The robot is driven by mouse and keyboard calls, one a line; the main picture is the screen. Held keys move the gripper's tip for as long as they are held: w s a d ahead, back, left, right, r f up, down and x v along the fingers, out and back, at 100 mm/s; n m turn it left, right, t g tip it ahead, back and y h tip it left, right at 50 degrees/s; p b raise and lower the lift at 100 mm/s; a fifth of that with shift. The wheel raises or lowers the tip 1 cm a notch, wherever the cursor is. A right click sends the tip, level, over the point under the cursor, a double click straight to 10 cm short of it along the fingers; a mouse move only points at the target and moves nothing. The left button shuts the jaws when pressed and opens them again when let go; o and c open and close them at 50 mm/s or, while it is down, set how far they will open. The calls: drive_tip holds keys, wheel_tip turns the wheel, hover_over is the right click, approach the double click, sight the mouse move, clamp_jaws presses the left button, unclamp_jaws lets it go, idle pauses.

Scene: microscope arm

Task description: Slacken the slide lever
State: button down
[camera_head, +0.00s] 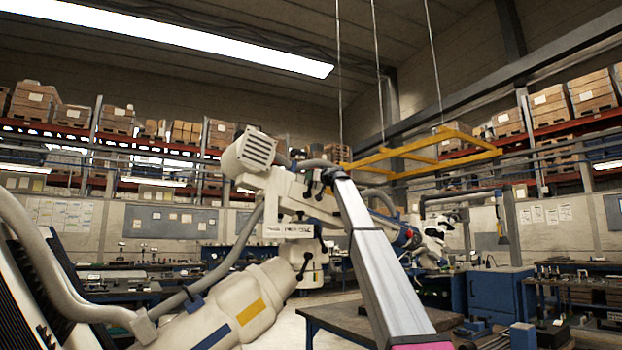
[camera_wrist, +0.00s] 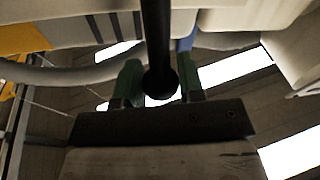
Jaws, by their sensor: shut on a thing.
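In the wrist view, a black lever (camera_wrist: 155,35) with a round ball end hangs down between the two green fingers of my gripper (camera_wrist: 161,82). The fingers are shut on it, one on each side, near the ball. The white microscope arm (camera_head: 285,195) stands in the middle of the head view, with dark levers and knobs on its joints. My gripper and the held lever are too small and crowded to tell apart there. Whether the lever has turned cannot be seen.
A yellow frame (camera_head: 425,150) hangs on cables at the right. A dark workbench (camera_head: 340,318) stands low in the middle, with blue cabinets (camera_head: 497,292) to its right. Shelves with boxes line the back wall. A hose (camera_head: 235,255) runs close along the microscope arm.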

drive_tip(key=shift+d, duration=0.2)
idle(0.3)
drive_tip(key=c, duration=0.8)
unclamp_jaws()
drive_tip(key=shift+o, duration=0.2)
drive_tip(key=v, duration=1)
drive_tip(key=shift+s+d, duration=0.25)
